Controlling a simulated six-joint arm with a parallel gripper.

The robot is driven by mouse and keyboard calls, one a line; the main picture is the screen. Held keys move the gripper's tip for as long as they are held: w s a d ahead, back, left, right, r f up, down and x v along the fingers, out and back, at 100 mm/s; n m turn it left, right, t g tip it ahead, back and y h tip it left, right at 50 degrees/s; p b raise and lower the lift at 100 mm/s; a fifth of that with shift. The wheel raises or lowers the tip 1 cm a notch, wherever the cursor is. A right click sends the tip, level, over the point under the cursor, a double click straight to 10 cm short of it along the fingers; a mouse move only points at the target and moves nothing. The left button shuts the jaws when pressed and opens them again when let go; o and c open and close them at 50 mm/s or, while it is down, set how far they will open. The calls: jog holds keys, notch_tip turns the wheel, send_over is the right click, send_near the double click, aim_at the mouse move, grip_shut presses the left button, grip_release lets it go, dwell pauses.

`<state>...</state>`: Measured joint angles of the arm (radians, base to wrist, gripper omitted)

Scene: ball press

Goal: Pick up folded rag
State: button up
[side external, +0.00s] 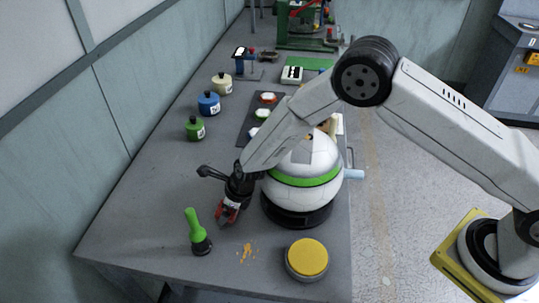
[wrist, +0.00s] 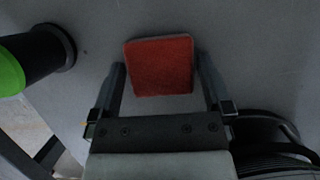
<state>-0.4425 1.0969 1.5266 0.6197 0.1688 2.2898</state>
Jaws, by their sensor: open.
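The folded rag (wrist: 160,66) is a red, squarish pad lying flat on the grey table. In the wrist view it sits between and just beyond my gripper's fingertips. My gripper (wrist: 160,80) is open, with one finger on each side of the rag and nothing clearly held. In the side view my gripper (side external: 227,214) points down close to the table, left of the white ball press. A bit of red shows at its fingers there, and the rag is mostly hidden.
A green-handled tool with a black base (side external: 199,233) stands left of my gripper. The white ball with a green band (side external: 301,176) is close on the right. A yellow-topped round tin (side external: 307,258) and yellow crumbs (side external: 246,253) lie toward the front edge. Paint jars (side external: 208,104) stand farther back.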

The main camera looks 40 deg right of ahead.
dwell(0.5)
jog(key=c, duration=1)
jog(key=shift+o, duration=0.2)
notch_tip(320, 180, up, 10)
dwell(0.4)
